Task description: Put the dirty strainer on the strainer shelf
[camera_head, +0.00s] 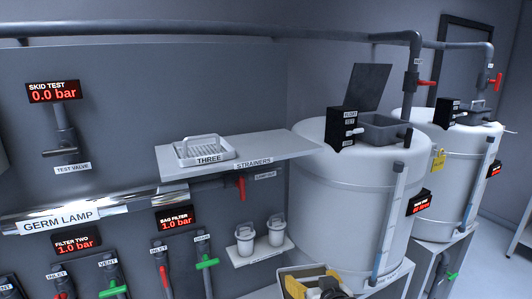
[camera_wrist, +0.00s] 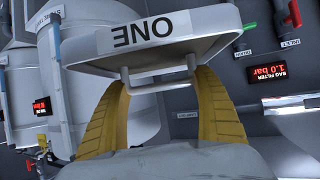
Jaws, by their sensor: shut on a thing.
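My gripper (camera_wrist: 161,82) is shut on the handle of a strainer labelled ONE (camera_wrist: 160,35). The strainer's label reads upside down in the wrist view, and its inside is hidden there. In the head view my gripper (camera_head: 312,287) and the strainer (camera_head: 303,269) are at the bottom edge, partly cut off, lower than the strainer shelf. Whether the strainer is dirty is hard to tell. The strainer shelf (camera_head: 285,146), labelled STRAINERS, holds a white strainer labelled THREE (camera_head: 203,150) on its left part. The shelf's right part is bare.
Two white tanks (camera_head: 345,185) stand right of the shelf. A red-handled valve (camera_head: 241,187) hangs under the shelf. A lower small shelf (camera_head: 262,255) holds two lidded white canisters (camera_head: 245,239). Pipes and a GERM LAMP (camera_head: 80,218) line the wall at left.

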